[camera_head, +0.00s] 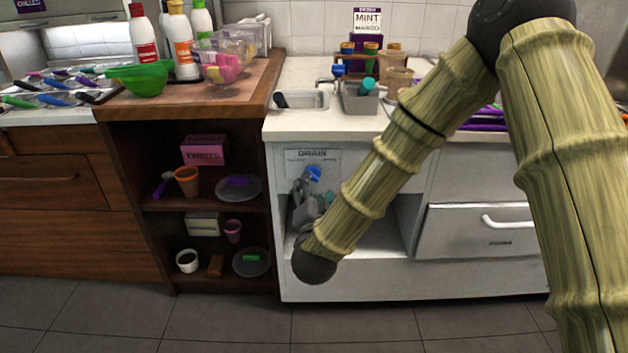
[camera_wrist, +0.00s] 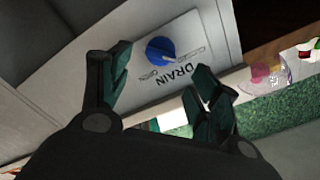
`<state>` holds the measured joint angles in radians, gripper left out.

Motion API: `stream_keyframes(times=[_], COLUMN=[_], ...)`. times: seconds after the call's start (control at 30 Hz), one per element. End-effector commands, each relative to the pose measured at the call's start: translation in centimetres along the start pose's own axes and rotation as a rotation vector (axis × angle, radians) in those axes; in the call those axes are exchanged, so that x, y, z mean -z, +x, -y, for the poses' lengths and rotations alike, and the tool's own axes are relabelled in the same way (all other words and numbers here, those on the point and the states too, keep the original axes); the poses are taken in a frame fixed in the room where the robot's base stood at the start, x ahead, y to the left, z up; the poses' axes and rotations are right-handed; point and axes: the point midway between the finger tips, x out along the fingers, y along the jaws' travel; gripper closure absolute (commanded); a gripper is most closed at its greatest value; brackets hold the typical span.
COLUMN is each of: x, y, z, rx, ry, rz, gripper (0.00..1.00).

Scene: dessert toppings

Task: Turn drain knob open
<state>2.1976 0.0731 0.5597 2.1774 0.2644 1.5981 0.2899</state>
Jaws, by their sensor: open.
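The blue drain knob (camera_wrist: 160,50) sits on a pale panel marked DRAIN, with a printed scale around it, in the wrist view. It also shows in the head view (camera_head: 313,173) inside the white cabinet, below the DRAIN label (camera_head: 312,154). My gripper (camera_wrist: 160,68) is open, with its dark green fingers spread to either side below the knob in the picture. A gap of bare panel shows between the fingers and the knob, and nothing is held. In the head view my gripper (camera_head: 308,203) is just below the knob, partly hidden by my arm.
The white counter (camera_head: 300,75) with a small sink (camera_head: 303,100) overhangs the cabinet opening. A wooden shelf unit (camera_head: 160,205) with cups and plates stands at left, and a white drawer (camera_head: 478,245) at right. The floor in front is clear.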

Motion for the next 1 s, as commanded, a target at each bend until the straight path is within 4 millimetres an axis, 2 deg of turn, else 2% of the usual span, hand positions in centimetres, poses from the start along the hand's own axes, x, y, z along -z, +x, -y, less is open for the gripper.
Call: stream_keyframes(times=[0.2, 0.4, 0.6, 0.83, 0.87, 1.0], x=[0.0, 0.0, 0.0, 0.0, 0.0, 0.0], y=[3.6, 5.7, 6.5, 6.5, 6.5, 6.5], z=[-0.1, -0.1, -0.1, -0.1, -0.1, -0.1], rx=[0.0, 0.0, 0.0, 0.0, 0.0, 0.0], ry=[-0.001, -0.001, -0.001, -0.001, -0.001, -0.001], rz=[-0.002, -0.001, 0.0, 0.001, 0.001, 0.001], gripper=[0.38, 0.38, 0.38, 0.38, 0.39, 0.65])
